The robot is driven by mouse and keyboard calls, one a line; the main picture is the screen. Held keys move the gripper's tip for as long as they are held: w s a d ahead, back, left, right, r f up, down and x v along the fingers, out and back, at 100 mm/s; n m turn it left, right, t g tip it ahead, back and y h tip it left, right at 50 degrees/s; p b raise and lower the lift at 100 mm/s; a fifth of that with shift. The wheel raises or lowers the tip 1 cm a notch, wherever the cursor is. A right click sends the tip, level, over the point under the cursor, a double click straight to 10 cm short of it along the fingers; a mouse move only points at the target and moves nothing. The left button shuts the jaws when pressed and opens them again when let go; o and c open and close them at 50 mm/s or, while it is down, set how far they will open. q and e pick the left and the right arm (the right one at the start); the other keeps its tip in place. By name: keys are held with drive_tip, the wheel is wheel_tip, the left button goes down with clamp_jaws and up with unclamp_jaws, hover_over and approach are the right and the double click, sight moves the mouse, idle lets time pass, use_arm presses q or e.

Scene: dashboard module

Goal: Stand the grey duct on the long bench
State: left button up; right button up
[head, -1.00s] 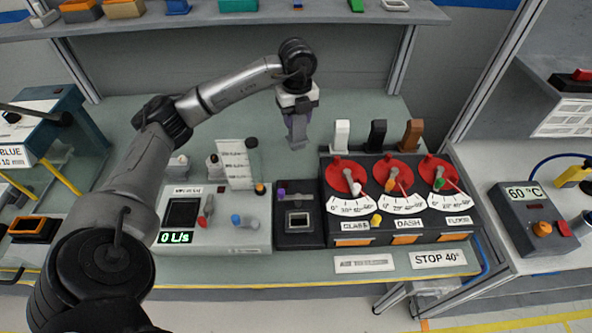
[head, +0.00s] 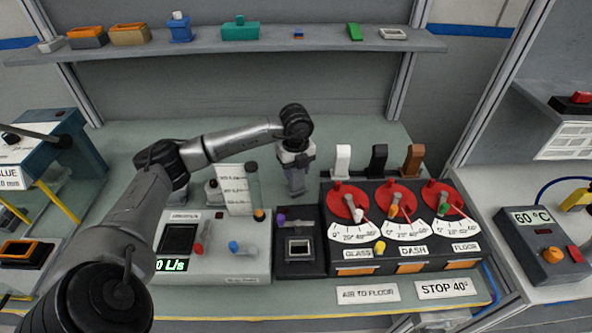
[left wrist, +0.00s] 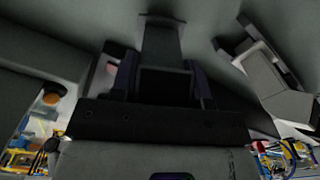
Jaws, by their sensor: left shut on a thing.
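My left gripper (head: 295,160) points down over the long bench (head: 130,135), behind the small black box with a square window. It is shut on the grey duct (head: 297,184), which hangs roughly upright below the fingers. In the left wrist view, the grey duct (left wrist: 161,42) shows between the two dark fingers (left wrist: 163,78). I cannot tell whether its lower end touches the bench. My right gripper is not in view.
A white duct (head: 343,158), a black duct (head: 378,160) and a brown duct (head: 412,160) stand to the right, behind the red dial box (head: 400,240). A flow meter box (head: 215,255) is at front left. A shelf (head: 300,42) runs above.

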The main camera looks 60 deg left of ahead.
use_arm(q)
drive_tip(key=shift+f, duration=0.1)
drive_tip(key=o, duration=0.9)
drive_tip(key=shift+o, duration=0.2)
wheel_tip(320, 180, up, 12)
drive_tip(key=shift+r+p, duration=0.2)
drive_tip(key=shift+p, duration=0.95)
